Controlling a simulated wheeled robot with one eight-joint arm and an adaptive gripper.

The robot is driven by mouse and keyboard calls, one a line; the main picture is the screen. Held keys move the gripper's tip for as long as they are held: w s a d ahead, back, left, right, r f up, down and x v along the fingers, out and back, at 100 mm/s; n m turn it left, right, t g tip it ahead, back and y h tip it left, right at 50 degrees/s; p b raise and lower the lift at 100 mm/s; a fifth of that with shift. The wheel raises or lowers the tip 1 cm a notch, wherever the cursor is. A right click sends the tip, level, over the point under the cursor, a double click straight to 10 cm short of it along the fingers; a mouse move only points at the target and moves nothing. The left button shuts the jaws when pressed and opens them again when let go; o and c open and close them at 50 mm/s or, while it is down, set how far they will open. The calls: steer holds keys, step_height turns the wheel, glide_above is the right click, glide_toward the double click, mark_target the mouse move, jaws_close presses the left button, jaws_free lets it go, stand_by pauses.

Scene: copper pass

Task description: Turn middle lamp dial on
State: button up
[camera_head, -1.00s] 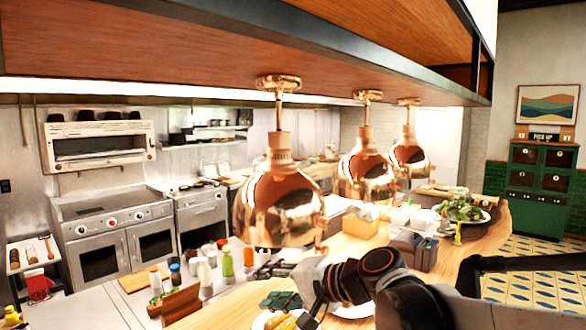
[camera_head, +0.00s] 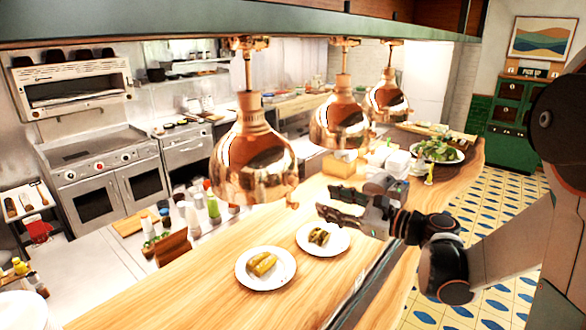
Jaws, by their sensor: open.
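Three copper heat lamps hang in a row from the overhead shelf. The near lamp (camera_head: 252,160) is largest, at left centre. The middle lamp (camera_head: 340,125) hangs behind it to the right, with a copper neck (camera_head: 343,88) above its round shade. The far lamp (camera_head: 387,100) is further back on the right. No separate dial can be made out on the middle lamp at this size. My gripper (camera_head: 328,203) is open and empty, pointing left. It is in front of and below the middle lamp, apart from it in the picture, above the counter.
The wooden counter (camera_head: 200,293) holds a plate with yellow food (camera_head: 245,281), a second plate (camera_head: 308,247), and a salad plate (camera_head: 452,158) further back. Bottles (camera_head: 213,208) stand left of the near lamp. The shelf (camera_head: 180,22) runs overhead.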

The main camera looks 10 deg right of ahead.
mark_target(297, 183)
steer(key=w+a+p, duration=0.1)
steer(key=w, duration=0.2)
steer(key=w+a+m, duration=0.1)
steer(key=w+a, duration=0.1)
steer(key=w, duration=0.1)
steer(key=w+a+m+p, duration=0.1)
steer(key=w+a, duration=0.1)
steer(key=w, duration=0.1)
steer(key=shift+w+a+r+t+p, duration=0.25)
steer(key=shift+w+r+t+p, duration=0.05)
steer(key=shift+w+r+p, duration=0.05)
steer(key=shift+c, duration=0.2)
jaws_close()
